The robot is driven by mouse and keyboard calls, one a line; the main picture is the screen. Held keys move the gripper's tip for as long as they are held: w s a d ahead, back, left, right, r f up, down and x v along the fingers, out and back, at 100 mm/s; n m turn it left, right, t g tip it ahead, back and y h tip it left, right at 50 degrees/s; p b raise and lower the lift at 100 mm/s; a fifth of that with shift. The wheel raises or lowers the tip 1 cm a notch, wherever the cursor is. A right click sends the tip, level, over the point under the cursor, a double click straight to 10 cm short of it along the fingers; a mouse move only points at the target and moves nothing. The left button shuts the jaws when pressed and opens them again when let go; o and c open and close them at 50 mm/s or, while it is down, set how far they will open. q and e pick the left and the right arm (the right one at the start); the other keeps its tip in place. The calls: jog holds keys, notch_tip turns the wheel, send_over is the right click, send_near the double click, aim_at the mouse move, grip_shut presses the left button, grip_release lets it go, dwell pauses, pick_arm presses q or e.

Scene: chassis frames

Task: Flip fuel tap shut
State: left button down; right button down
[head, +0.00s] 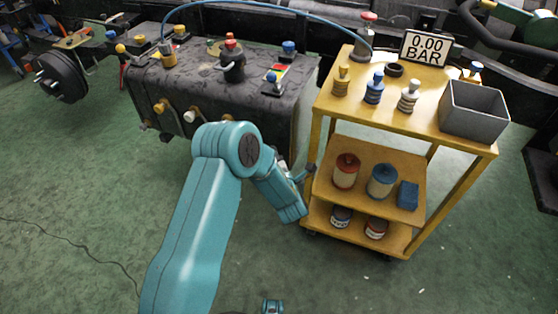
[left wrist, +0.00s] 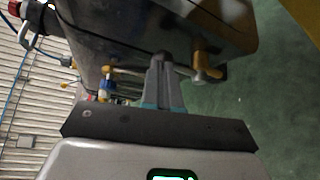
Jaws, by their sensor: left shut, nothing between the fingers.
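The fuel tap is probably the brass fitting with a grey end (left wrist: 207,62) on the tank's side in the left wrist view. My left gripper (left wrist: 163,62) is shut and empty, its fingertips just left of this fitting; whether they touch it I cannot tell. In the head view my teal left arm reaches to the front right of the dark tank (head: 270,110), and hides that part of its front and most of the gripper. Several white and yellow fittings (head: 189,116) show on the tank's front.
A yellow cart (head: 330,98) stands close to the right of my left arm, with cans on its shelves and a grey bin (head: 473,110) on top. A gauge display (head: 427,47) reads 0.00 BAR. The green floor at the left is mostly clear.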

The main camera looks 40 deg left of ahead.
pick_arm(q)
jog(key=shift+s+a+r+n+g+h+b, duration=0.15)
jog(key=shift+a+n+h+b, duration=0.1)
jog(key=shift+a+n+h, duration=0.3)
jog(key=shift+s+a+r+n+g+h+b, duration=0.1)
jog(key=shift+a+n+g+h+b, duration=0.1)
jog(key=shift+a+n+h, duration=0.3)
jog(key=shift+r, duration=0.1)
jog(key=shift+r, duration=0.65)
